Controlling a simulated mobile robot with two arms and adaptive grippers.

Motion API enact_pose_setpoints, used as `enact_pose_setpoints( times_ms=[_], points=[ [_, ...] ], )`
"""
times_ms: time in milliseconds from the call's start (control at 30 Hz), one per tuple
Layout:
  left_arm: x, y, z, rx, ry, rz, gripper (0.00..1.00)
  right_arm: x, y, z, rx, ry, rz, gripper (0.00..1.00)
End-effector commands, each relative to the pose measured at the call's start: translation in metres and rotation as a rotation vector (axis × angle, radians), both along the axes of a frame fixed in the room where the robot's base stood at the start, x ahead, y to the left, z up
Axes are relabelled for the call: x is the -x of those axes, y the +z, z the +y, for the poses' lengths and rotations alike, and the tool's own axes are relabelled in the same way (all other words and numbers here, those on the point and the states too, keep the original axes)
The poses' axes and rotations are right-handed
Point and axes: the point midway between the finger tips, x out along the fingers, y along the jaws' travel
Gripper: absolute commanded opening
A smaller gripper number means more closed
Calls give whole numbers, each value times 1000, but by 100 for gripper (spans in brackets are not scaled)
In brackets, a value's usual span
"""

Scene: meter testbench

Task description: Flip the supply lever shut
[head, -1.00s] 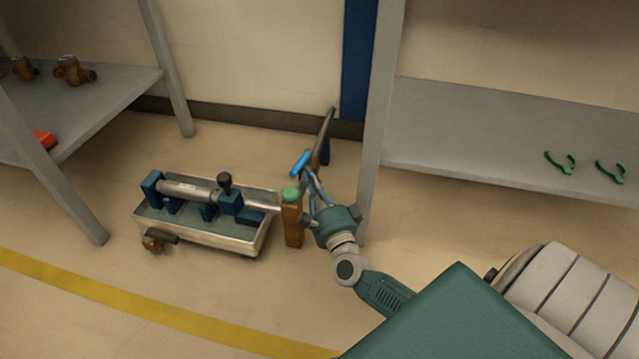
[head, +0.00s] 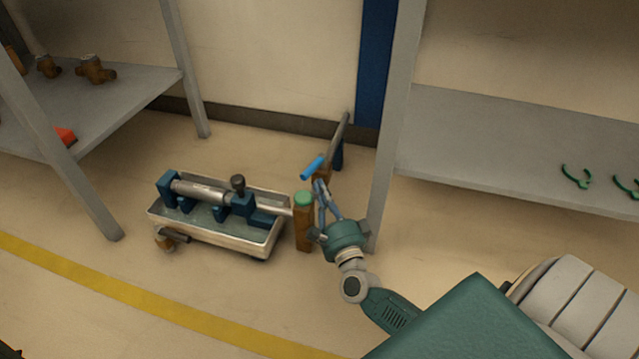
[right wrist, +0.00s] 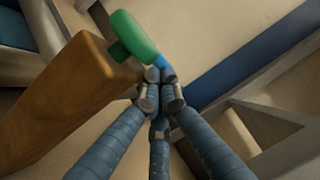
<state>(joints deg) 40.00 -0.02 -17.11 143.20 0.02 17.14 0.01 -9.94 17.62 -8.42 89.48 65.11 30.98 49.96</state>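The lever is most likely the bright blue handle (head: 312,167) on a brown valve body (head: 322,176) at the foot of a grey pipe, right of the tray in the head view. It slants up to the right. My right gripper (head: 319,184) is just on the near side of it, fingers drawn together. In the right wrist view the fingertips (right wrist: 160,86) are bunched, with a bit of blue (right wrist: 164,63) just beyond them; whether they touch it is unclear. My left gripper is not visible.
A metal tray (head: 205,239) holding a cylindrical meter (head: 199,190) in blue clamps sits left of the post. A grey shelf upright (head: 388,150) stands close right of my gripper.

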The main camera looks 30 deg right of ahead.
Motion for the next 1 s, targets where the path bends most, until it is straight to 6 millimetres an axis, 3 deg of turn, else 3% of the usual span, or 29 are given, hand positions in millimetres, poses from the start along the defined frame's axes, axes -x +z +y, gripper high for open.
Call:
enact_pose_setpoints(
  times_ms=[200, 400, 600, 867, 1000],
  points=[
    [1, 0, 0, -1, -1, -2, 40, 48, -9, 13, -1, 1, 5, 0],
    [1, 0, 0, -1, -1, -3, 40, 80, -12, 21, -1, -1, 3, 0],
    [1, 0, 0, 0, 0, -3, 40, 93, -13, 25, 0, 0, 0, 0],
    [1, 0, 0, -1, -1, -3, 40, 93, -13, 25, 0, 0, 0, 0],
    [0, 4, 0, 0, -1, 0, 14, 93, -9, 25, 0, 0, 0, 0]
  ],
)
